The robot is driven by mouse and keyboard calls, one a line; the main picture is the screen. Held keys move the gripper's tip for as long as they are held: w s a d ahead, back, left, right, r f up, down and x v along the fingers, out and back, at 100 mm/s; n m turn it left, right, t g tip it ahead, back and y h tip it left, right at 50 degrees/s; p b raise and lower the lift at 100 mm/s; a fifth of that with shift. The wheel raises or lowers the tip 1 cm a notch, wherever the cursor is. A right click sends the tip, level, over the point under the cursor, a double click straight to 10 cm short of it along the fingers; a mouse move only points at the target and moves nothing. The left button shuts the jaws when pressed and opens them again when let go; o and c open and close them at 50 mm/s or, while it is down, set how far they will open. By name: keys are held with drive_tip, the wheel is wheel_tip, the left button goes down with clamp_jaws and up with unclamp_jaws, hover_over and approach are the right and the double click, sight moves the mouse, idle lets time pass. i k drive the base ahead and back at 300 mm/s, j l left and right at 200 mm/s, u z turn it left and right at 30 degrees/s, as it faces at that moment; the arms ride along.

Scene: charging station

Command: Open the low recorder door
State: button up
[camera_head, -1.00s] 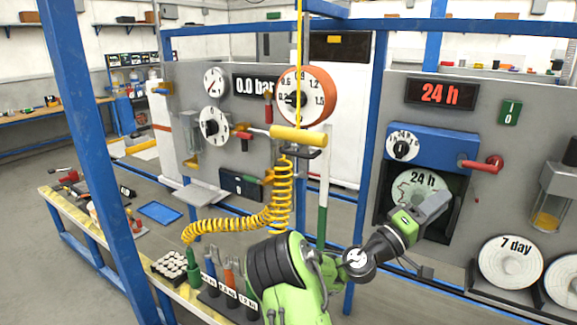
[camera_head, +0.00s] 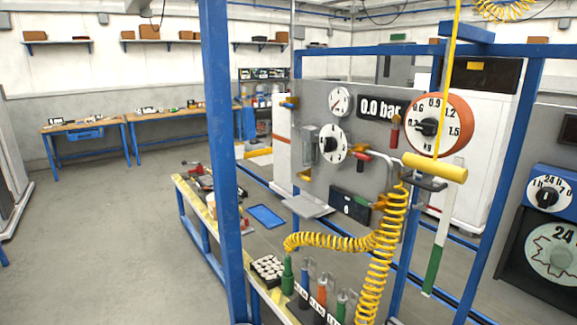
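A recorder (camera_head: 535,178) is cut off by the right edge of the head view. It has a blue upper housing with a small white dial and black knob (camera_head: 547,196). Below it, a pale round chart marked "24" (camera_head: 550,258) shows in a dark recess. The right side of the recorder is outside the picture, and I cannot tell from this view how its door stands. My gripper is not in view.
A blue post (camera_head: 222,150) stands upright close in front. A grey gauge panel (camera_head: 300,115) and a bench with several bottles and a blue tray (camera_head: 265,216) lie beyond. A yellow coiled hose (camera_head: 378,265) hangs down. Open grey floor (camera_head: 110,240) is at left.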

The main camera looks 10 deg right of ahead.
sight(518, 215)
drive_tip(key=z, duration=2.2)
